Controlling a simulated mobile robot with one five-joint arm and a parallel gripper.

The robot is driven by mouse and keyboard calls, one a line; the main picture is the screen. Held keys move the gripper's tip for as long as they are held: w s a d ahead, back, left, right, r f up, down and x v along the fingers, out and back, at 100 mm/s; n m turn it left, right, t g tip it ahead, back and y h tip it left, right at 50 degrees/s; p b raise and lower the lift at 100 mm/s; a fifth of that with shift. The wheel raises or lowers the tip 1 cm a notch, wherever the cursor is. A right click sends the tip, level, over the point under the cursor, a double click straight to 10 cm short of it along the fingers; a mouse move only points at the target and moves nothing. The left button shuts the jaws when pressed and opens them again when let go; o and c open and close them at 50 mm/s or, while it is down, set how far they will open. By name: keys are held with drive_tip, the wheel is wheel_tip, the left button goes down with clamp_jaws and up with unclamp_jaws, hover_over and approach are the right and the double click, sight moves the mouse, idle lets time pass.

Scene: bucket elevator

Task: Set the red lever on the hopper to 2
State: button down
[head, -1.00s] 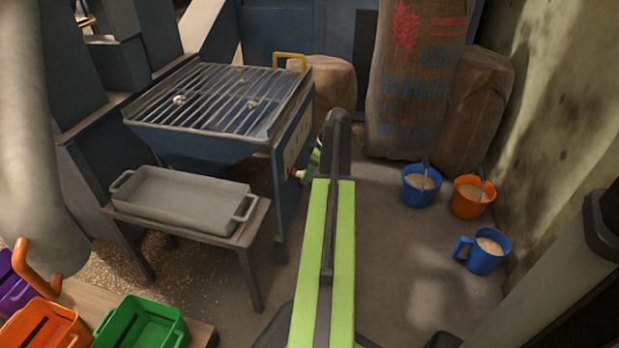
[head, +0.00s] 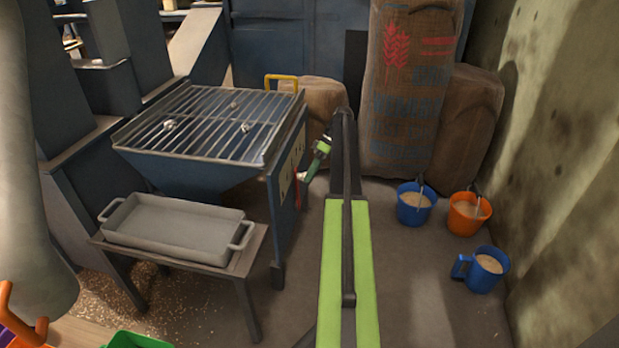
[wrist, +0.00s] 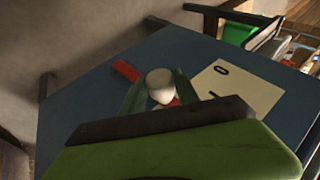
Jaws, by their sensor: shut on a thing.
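The hopper (head: 190,176) is a dark blue box with a slatted grate on top, left of my arm in the head view. The red lever (head: 297,192) is on its right side panel, with a pale knob at the end. In the wrist view the red lever (wrist: 127,71) passes behind the white knob (wrist: 160,84). My gripper (wrist: 154,92) has green fingers on both sides of the knob, shut on it. A cream scale plate (wrist: 238,90) shows a 0 and part of another mark; the rest is hidden. In the head view my gripper (head: 314,166) is beside the panel.
A grey tray (head: 175,229) stands on a low stand before the hopper. Sacks (head: 410,90) lean behind. A blue bucket (head: 414,205), an orange bucket (head: 467,214) and a blue jug (head: 482,270) stand on the floor at right, by the wall. Floor between them and my arm is clear.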

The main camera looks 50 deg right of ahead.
drive_tip(key=shift+w+a, duration=0.25)
drive_tip(key=shift+w, duration=0.15)
drive_tip(key=c, duration=0.9)
unclamp_jaws()
drive_tip(key=shift+w, duration=0.1)
drive_tip(key=shift+c, duration=0.2)
drive_tip(key=shift+o, duration=0.2)
